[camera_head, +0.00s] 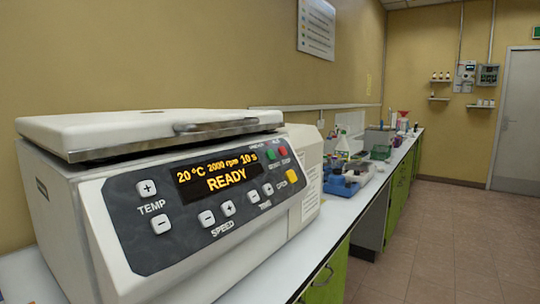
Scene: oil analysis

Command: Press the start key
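A white centrifuge (75,225) with its lid (140,128) down stands on the bench in the left foreground. Its dark control panel (130,235) faces me at an angle. The display (218,175) reads 20 °C, 2000 rpm, 10 s and READY. My gripper is not in view.
The white bench (318,238) runs to the back, with blue trays (342,185) and bottles beyond the centrifuge. Green cabinets (330,277) are below. The tiled floor (440,240) at the right is clear.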

